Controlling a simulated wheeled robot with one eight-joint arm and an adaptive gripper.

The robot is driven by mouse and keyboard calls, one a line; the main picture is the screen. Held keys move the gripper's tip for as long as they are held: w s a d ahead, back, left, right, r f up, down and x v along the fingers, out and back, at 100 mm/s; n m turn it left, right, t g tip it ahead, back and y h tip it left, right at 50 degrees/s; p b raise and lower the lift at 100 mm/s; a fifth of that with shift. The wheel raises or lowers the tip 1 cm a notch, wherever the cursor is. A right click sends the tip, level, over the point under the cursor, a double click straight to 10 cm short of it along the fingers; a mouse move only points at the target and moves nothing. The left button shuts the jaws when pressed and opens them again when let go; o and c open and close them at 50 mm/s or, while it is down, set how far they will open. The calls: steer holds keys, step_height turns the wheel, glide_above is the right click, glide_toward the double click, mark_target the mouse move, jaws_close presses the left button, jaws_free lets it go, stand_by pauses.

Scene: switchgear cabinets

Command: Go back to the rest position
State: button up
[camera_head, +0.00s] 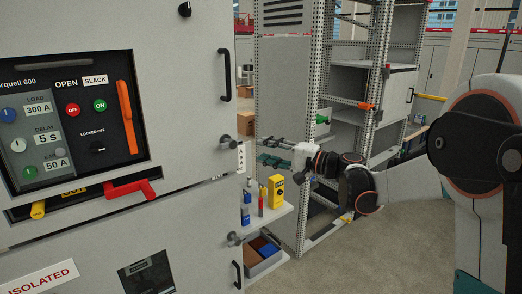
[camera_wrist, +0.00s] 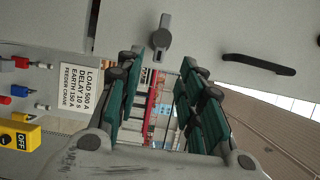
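My gripper (camera_head: 264,151) is at the end of my outstretched arm, to the right of the grey cabinet (camera_head: 190,225) and above a small shelf. Its fingers point left, toward the cabinet's edge. In the wrist view the green-padded fingers of my gripper (camera_wrist: 160,65) stand apart with a clear gap. I see nothing held between them. The cabinet front also shows in the wrist view, with a grey latch knob (camera_wrist: 161,38) beyond the fingertips and a black handle (camera_wrist: 258,64) to the right.
The small shelf (camera_head: 279,214) holds a yellow box (camera_head: 276,191) and bottle-like items, above a bin (camera_head: 264,258). A perforated-frame open cabinet (camera_head: 285,90) stands behind my arm. A red lever (camera_head: 130,188) juts from the grey cabinet. Floor is clear at lower right.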

steer(key=s+f+n+g+h+b, duration=0.15)
steer(key=s+f+h+b, duration=0.35)
steer(key=s, duration=0.5)
steer(key=s+f+n+g+h+b, duration=0.1)
steer(key=s+f+n+h+b, duration=0.15)
steer(key=s+f, duration=0.55)
steer(key=s+d+f+n+h+b, duration=0.1)
steer(key=s+d+f+h+b, duration=0.1)
steer(key=s+d+f, duration=0.2)
steer(key=s+d+f+n+h+b, duration=0.1)
steer(key=s+d+f+h+b, duration=0.1)
steer(key=s, duration=0.7)
steer(key=s+d+f+h+b, duration=0.3)
steer(key=s+d+f, duration=0.3)
steer(key=s+f, duration=0.1)
steer(key=shift+s+d+f+n, duration=0.15)
steer(key=shift+f+n, duration=0.25)
steer(key=shift+f, duration=0.15)
steer(key=shift+h, duration=0.25)
